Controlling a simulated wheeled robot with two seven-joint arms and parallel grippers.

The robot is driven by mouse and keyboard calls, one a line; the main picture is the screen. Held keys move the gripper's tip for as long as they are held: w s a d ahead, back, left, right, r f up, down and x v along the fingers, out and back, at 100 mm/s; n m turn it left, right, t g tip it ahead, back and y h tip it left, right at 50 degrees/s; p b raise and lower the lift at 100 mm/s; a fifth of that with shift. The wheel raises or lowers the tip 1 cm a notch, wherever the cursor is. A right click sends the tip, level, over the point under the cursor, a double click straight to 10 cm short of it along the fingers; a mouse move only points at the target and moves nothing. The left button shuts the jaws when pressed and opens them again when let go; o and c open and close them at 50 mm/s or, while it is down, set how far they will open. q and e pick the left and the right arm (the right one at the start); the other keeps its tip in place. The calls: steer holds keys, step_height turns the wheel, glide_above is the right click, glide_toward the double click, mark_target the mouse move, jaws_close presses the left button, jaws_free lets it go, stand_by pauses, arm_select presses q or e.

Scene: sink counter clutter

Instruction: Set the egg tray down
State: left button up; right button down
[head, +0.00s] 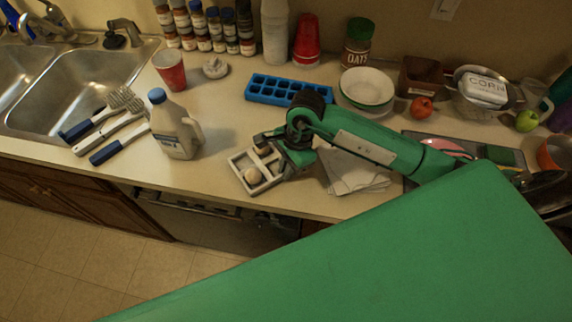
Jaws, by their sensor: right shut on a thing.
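The egg tray (240,172) is a small light-coloured tray with square compartments and a few brownish eggs in it. It is at the front edge of the counter, right of the white jug. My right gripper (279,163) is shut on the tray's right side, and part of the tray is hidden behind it. The tray is at or just above the counter; I cannot tell if it touches. My left gripper is not in view.
A white jug (175,128) and several brushes (110,124) are left of the tray. A blue ice tray (277,88) lies behind it. White napkins (350,172) lie to the right under my arm. The counter between jug and tray is clear.

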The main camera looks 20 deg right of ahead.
steer(key=c, duration=1.5)
jaws_free()
steer(key=shift+c, duration=0.2)
steer(key=shift+r, duration=0.1)
steer(key=shift+w+r, duration=0.1)
steer(key=shift+r, duration=0.05)
steer(key=b+v, duration=0.4)
steer(key=v, duration=0.7)
steer(key=shift+r, duration=0.35)
steer(key=shift+d+f, duration=0.1)
